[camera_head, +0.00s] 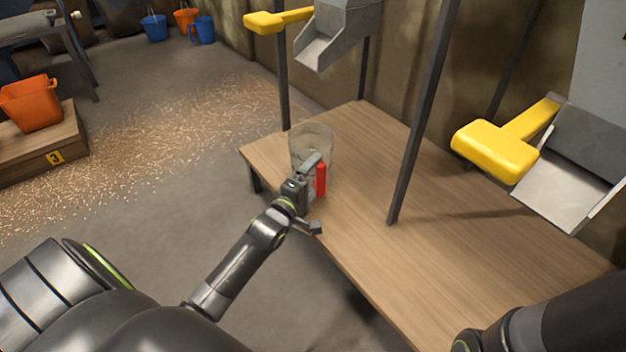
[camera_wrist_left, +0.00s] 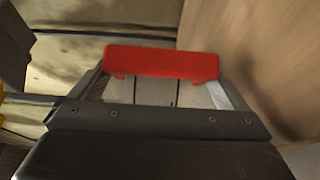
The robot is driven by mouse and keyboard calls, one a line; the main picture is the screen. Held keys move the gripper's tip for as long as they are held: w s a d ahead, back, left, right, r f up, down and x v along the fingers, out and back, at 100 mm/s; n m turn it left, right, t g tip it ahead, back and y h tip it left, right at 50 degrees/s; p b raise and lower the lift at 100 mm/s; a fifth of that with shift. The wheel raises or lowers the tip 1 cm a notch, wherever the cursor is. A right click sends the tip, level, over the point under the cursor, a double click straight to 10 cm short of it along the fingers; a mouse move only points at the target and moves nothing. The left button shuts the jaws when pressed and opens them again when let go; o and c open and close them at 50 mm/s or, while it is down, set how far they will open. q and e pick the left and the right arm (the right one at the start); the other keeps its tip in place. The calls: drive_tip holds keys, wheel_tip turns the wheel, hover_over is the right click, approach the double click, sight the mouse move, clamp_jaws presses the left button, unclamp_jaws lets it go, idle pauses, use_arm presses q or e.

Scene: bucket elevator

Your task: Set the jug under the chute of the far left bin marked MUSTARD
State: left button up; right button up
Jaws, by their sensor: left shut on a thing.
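The jug (camera_head: 311,139) is a clear vessel with a red handle (camera_head: 321,179). It looks upright at the left end of the wooden table (camera_head: 470,260), below and slightly in front of the far left metal chute (camera_head: 330,48). I cannot tell whether its base touches the table. My left gripper (camera_head: 312,180) is shut on the handle. In the left wrist view the red handle (camera_wrist_left: 160,62) spans between the fingers. No MUSTARD label is readable. My right arm enters at lower right; its gripper is out of view.
Yellow levers stand beside the left chute (camera_head: 278,19) and the right chute (camera_head: 495,151). A dark post (camera_head: 422,115) rises from the table between them. An orange bucket (camera_head: 32,103) sits on a wooden platform marked 3. Blue and orange buckets stand at the back. Grain litters the floor.

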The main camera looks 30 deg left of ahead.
use_arm(q)
drive_tip(key=o, duration=0.7)
drive_tip(key=shift+f, duration=0.1)
drive_tip(key=shift+c, duration=0.2)
drive_tip(key=shift+s, duration=0.25)
drive_tip(key=shift+s+r+p, duration=0.15)
drive_tip(key=shift+s+p, duration=0.35)
drive_tip(key=shift+s, duration=0.15)
drive_tip(key=shift+s+r+p, duration=0.15)
drive_tip(key=shift+s+p, duration=0.3)
drive_tip(key=shift+s, duration=0.15)
drive_tip(key=s, duration=0.9)
drive_tip(key=shift+f, duration=0.15)
